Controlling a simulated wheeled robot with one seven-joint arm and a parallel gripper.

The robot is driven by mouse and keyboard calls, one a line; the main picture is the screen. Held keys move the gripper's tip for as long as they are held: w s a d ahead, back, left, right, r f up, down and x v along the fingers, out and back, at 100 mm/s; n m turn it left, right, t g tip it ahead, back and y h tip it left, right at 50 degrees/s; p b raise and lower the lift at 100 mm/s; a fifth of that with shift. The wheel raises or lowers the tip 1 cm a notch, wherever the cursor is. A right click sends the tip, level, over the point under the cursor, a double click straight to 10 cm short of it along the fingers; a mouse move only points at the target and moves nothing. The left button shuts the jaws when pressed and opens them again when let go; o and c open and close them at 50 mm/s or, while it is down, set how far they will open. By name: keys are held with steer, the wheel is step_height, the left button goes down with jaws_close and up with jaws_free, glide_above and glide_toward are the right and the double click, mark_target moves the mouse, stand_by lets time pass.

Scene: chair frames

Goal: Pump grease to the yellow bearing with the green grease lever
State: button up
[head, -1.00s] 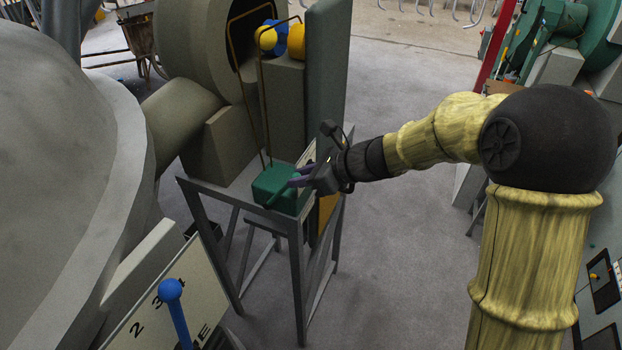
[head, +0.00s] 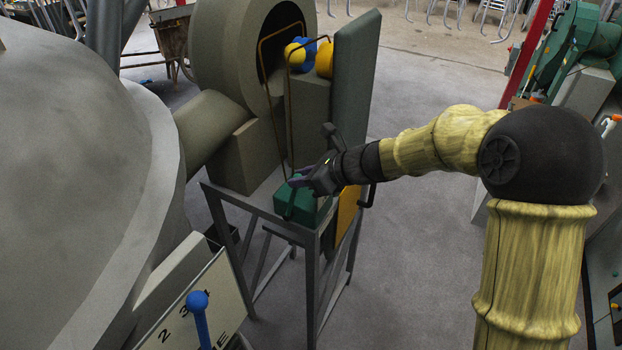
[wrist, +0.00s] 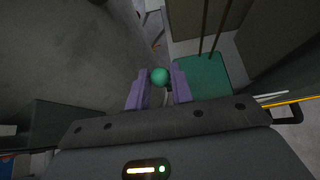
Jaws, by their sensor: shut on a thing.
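The green grease box (head: 308,211) sits on the front corner of a grey metal stand. My gripper (head: 297,182) is just above its left part. In the wrist view, the round green knob of the grease lever (wrist: 160,77) sits between the purple fingertips of my gripper (wrist: 159,84), which are shut on it. The green box also shows to the right of the fingers (wrist: 205,78). In the head view, the yellow bearing (head: 293,54) is up at the machine opening, with a blue part (head: 309,46) and another yellow part (head: 324,62) beside it.
Two thin brown pipes (head: 273,110) rise from near the box to the bearings. A tall green-grey panel (head: 355,75) stands behind my gripper. A large grey rounded body (head: 75,190) fills the left. A blue-knobbed lever (head: 198,302) stands at the lower left. Open floor (head: 425,270) lies right of the stand.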

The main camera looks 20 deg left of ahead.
steer(key=shift+a+r, duration=0.2)
steer(key=shift+a, duration=0.35)
steer(key=shift+w+d+f+b, duration=0.1)
steer(key=shift+d+f+b, duration=0.25)
steer(key=shift+d+f, duration=0.15)
steer(key=d+b, duration=0.1)
steer(key=d+f, duration=0.1)
steer(key=d, duration=0.1)
steer(key=d+b, duration=0.1)
steer(key=d, duration=0.1)
steer(key=shift+s+f+b, duration=0.3)
steer(key=shift+f, duration=0.05)
